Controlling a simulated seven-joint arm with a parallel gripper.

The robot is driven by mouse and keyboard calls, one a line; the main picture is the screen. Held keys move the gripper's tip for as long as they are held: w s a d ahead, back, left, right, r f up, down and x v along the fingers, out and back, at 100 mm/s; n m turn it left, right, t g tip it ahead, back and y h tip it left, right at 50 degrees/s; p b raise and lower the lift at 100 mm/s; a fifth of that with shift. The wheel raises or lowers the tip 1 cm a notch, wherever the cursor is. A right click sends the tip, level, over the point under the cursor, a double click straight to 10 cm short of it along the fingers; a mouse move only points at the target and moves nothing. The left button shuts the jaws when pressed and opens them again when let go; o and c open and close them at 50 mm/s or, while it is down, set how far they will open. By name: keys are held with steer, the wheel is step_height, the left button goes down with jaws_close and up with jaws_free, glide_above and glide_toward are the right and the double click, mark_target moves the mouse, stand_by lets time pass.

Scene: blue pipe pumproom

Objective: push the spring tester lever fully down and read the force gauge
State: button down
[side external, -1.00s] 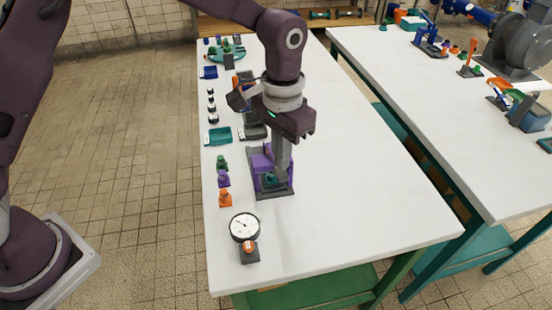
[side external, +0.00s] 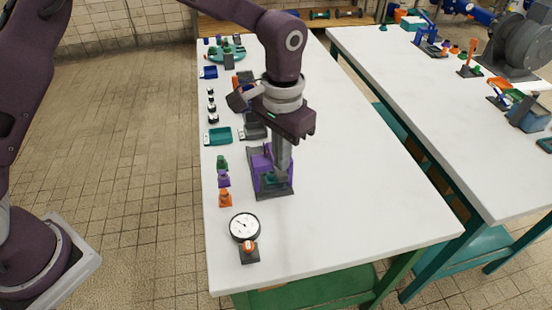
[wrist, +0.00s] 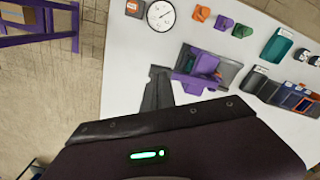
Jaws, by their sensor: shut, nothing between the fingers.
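The spring tester (side external: 257,168), a purple frame on a dark base, stands on the near part of the white bench; it also shows in the wrist view (wrist: 214,67). My gripper (side external: 280,180) is shut with its fingers pointing down into the tester's front side. In the wrist view its dark fingers (wrist: 157,75) lie beside the purple part, with nothing between them. The fingers hide part of the lever, and I cannot tell whether they touch it. The round white force gauge (side external: 244,226) stands nearer the bench's front edge, also in the wrist view (wrist: 160,16). Its reading is too small to tell.
Small green, purple and orange (side external: 225,199) pieces stand left of the tester along the bench edge. A teal tray (side external: 219,136) and dark devices stand behind. The bench (side external: 365,200) is clear to the right. A second bench (side external: 440,120) stands across a gap.

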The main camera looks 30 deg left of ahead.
step_height(320, 180, down, 7)
stand_by(1.8)
steer(key=shift+s+f, duration=0.1)
steer(key=shift+f, duration=0.05)
step_height(320, 180, up, 12)
steer(key=shift+r, duration=0.1)
stand_by(0.8)
